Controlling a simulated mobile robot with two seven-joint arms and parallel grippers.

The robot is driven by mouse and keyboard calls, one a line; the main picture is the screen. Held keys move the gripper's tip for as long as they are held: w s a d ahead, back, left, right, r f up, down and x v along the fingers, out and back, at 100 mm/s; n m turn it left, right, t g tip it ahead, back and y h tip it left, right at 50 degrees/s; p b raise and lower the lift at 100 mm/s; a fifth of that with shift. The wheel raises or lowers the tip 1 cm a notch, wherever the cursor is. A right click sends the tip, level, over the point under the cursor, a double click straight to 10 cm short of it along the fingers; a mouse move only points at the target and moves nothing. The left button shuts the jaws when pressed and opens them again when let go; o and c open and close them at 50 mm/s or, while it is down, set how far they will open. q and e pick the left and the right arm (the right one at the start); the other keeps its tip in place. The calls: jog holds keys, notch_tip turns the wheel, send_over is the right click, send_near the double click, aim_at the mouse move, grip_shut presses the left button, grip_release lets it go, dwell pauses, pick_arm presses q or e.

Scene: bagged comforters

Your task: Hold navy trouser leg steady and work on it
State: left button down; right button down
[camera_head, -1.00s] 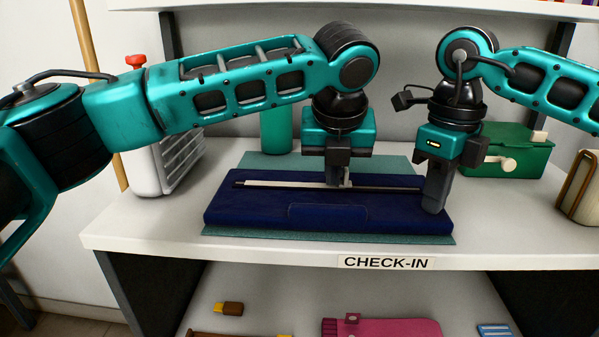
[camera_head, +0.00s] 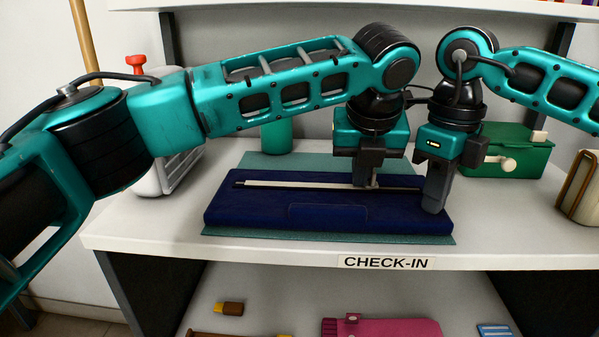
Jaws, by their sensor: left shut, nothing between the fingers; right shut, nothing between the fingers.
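The navy trouser leg (camera_head: 270,208) lies flat and folded on a teal mat (camera_head: 262,162) on the white counter. A long dark line runs across its upper part, with a pale strip (camera_head: 300,184) along it from the left end to my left gripper. My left gripper (camera_head: 367,186) is shut, pointing down at the right end of the pale strip. It hides a short part of the line. My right gripper (camera_head: 433,207) is shut, its tip on or just above the right end of the trouser leg. I cannot tell whether it touches the cloth.
A green box (camera_head: 508,150) stands at the back right and a beige object (camera_head: 580,188) at the right edge. A teal cylinder (camera_head: 277,137) and a white container (camera_head: 172,172) are behind my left arm. A CHECK-IN label (camera_head: 386,262) marks the counter's front edge.

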pick_arm(q)
jog(key=shift+s+d, duration=0.15)
jog(key=shift+d, duration=1.1)
pick_arm(e)
jog(key=shift+a+f, duration=0.15)
jog(key=shift+f, duration=0.2)
pick_arm(q)
jog(key=shift+a, duration=0.2)
jog(key=shift+r, duration=0.1)
notch_tip(320, 180, up, 3)
jog(key=shift+a+r, duration=0.1)
jog(key=shift+r, duration=0.9)
jog(key=shift+a+r, duration=0.25)
jog(key=shift+r, duration=0.1)
pick_arm(e)
jog(key=shift+s, duration=0.1)
